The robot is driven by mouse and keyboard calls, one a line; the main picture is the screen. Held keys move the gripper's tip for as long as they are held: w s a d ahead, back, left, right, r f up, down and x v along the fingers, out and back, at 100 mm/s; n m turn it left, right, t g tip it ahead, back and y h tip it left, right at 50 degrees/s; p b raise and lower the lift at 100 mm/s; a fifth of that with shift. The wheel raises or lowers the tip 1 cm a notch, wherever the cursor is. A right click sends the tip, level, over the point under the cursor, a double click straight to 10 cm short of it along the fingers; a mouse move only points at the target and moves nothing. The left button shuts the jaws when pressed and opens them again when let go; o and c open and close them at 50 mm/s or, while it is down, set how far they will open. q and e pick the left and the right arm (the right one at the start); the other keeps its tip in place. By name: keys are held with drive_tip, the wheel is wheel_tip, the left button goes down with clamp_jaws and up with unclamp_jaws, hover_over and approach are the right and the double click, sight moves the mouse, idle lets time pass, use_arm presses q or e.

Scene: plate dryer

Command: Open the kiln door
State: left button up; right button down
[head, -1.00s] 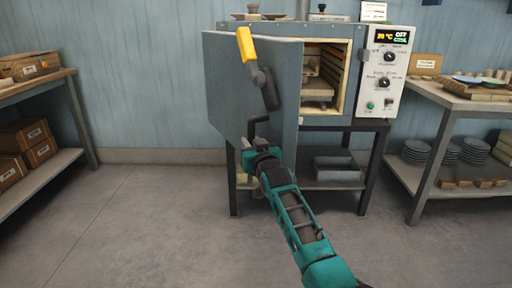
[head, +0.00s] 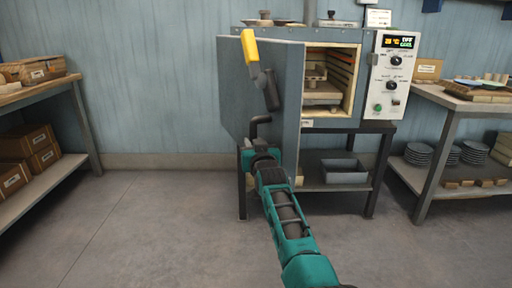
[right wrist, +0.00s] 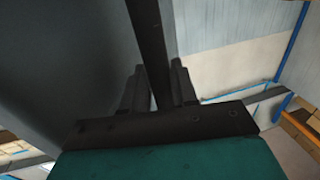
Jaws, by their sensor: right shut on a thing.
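The kiln (head: 342,120) stands open on a dark stand. Its grey door (head: 235,85) is swung out toward me on the left, with the free edge nearest me. Part of the lit chamber (head: 325,85) with orange elements and a shelf shows past that edge. A yellow-gripped lever (head: 250,46) and a dark bent handle (head: 260,120) are on the door's outer face. My right gripper (head: 258,151) is at the lower end of the handle. In the right wrist view its fingers (right wrist: 158,88) are shut on either side of the dark handle bar (right wrist: 148,35). My left gripper is not seen.
A control panel (head: 393,75) is right of the chamber. A grey bin (head: 345,171) sits on the stand's lower shelf. Workbenches with boxes (head: 25,150) and stacked plates (head: 418,154) stand left and right. The floor (head: 150,225) in front is clear.

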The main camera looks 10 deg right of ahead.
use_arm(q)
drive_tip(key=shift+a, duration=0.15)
use_arm(e)
drive_tip(key=shift+a, duration=0.2)
drive_tip(key=c, duration=1)
unclamp_jaws()
